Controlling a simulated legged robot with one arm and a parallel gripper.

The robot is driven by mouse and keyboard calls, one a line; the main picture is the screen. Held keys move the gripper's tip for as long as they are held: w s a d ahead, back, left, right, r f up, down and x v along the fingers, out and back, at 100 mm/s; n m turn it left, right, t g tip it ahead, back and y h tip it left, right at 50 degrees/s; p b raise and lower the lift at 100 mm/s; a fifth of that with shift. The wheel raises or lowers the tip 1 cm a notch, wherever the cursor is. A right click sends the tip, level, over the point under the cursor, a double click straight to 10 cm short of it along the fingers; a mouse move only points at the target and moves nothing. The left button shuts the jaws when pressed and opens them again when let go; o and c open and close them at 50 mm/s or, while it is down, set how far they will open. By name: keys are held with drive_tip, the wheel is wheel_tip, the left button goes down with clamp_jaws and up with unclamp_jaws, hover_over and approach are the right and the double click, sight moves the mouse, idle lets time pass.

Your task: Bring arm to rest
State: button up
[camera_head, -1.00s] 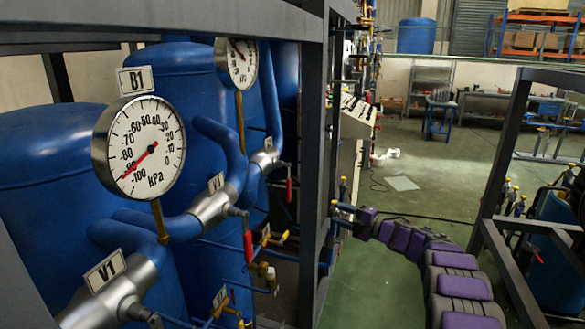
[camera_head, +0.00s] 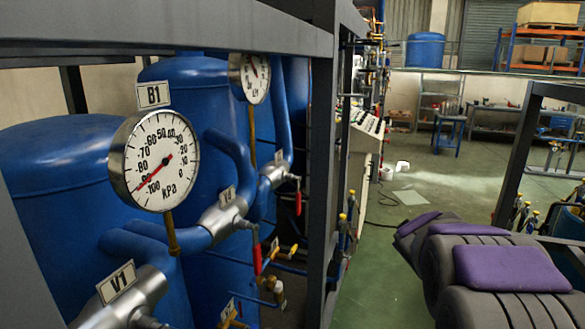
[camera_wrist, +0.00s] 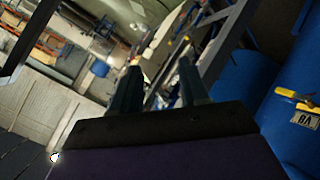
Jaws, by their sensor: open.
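My gripper (camera_wrist: 158,84) shows in the wrist view, with its two dark fingers apart and nothing between them. The wrist view is tilted, with blue tanks (camera_wrist: 290,60) and a dark frame (camera_wrist: 225,45) beyond the fingers. In the head view my arm's purple and dark segments (camera_head: 510,268) fill the lower right, and the gripper itself is not visible there.
A gauge (camera_head: 154,160) labelled B1 stands at left before blue tanks (camera_head: 50,180). A dark post (camera_head: 320,170) rises near the middle. A control panel (camera_head: 362,140) stands behind it. Green floor (camera_head: 375,265) is clear between the frames. A yellow-handled valve (camera_wrist: 297,98) shows at right.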

drive_tip(key=s+a+f+m+g+y, duration=0.1)
drive_tip(key=s+a+f+g, duration=0.3)
drive_tip(key=s, duration=1.1)
drive_tip(key=s+a+f+m+g+y, duration=0.1)
drive_tip(key=s+a+f+g, duration=0.3)
drive_tip(key=s, duration=1.2)
drive_tip(key=s+a+f+m+g+y, duration=0.2)
drive_tip(key=s+a, duration=0.5)
drive_tip(key=s, duration=0.8)
wheel_tip(320, 180, down, 2)
drive_tip(key=shift+s+a+f+m+g, duration=0.15)
drive_tip(key=shift+a+m+g, duration=0.25)
drive_tip(key=shift+m+g, duration=0.6)
idle(2.3)
